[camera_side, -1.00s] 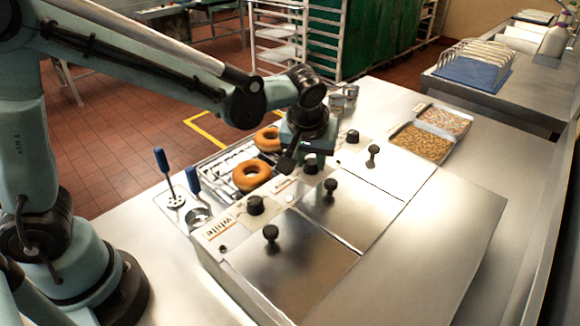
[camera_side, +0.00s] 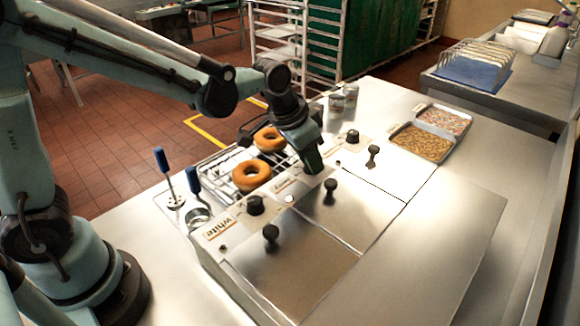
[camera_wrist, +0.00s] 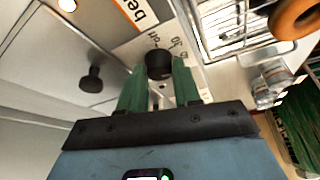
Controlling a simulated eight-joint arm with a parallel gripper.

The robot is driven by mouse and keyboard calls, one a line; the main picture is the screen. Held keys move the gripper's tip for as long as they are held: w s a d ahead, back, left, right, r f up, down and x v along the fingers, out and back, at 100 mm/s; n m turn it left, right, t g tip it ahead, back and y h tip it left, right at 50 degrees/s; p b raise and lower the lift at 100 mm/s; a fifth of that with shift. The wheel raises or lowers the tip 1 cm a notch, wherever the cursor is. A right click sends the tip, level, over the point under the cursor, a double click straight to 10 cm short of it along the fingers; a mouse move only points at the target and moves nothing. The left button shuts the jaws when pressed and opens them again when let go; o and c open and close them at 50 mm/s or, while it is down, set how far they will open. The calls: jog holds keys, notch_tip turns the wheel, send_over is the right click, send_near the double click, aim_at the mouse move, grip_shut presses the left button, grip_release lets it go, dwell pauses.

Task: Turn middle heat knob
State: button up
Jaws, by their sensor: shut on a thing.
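Three black heat knobs sit on the front panel of the glaze station. The middle heat knob shows in the wrist view (camera_wrist: 159,63), between the tips of the two green fingers of my gripper (camera_wrist: 159,78). The gripper is shut on the knob. Printed marks show beside it on the panel. In the side view my gripper (camera_side: 313,165) is tilted down onto the panel and hides the middle knob. The knob by the "white" label (camera_side: 255,205) and the far knob (camera_side: 352,137) stand free.
Metal lids with black handles (camera_side: 330,186) lie close beside the knob row; one handle is near my fingers in the wrist view (camera_wrist: 92,80). Two donuts (camera_side: 252,176) rest on a wire rack (camera_side: 222,163) on the other side. Topping trays (camera_side: 420,142) stand at the back right.

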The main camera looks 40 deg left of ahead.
jog(key=shift+m, duration=0.5)
jog(key=o, duration=1)
jog(key=v, duration=1.2)
jog(key=shift+w+a+r, duration=0.1)
jog(key=shift+w+a, duration=0.05)
jog(key=shift+a, duration=0.05)
jog(key=shift+s+a+f+n+t+y, duration=0.25)
jog(key=shift+s+a+f+n+t, duration=0.35)
jog(key=shift+s+a+f, duration=0.75)
jog(key=shift+s+a+f+n+t+y, duration=0.3)
jog(key=shift+s+a+f+n, duration=0.6)
jog(key=shift+s, duration=0.85)
jog(key=shift+s+a+f+n+t+y, duration=0.15)
jog(key=shift+s+a+f+n+t, duration=0.35)
jog(key=shift+s+a+f+n, duration=0.75)
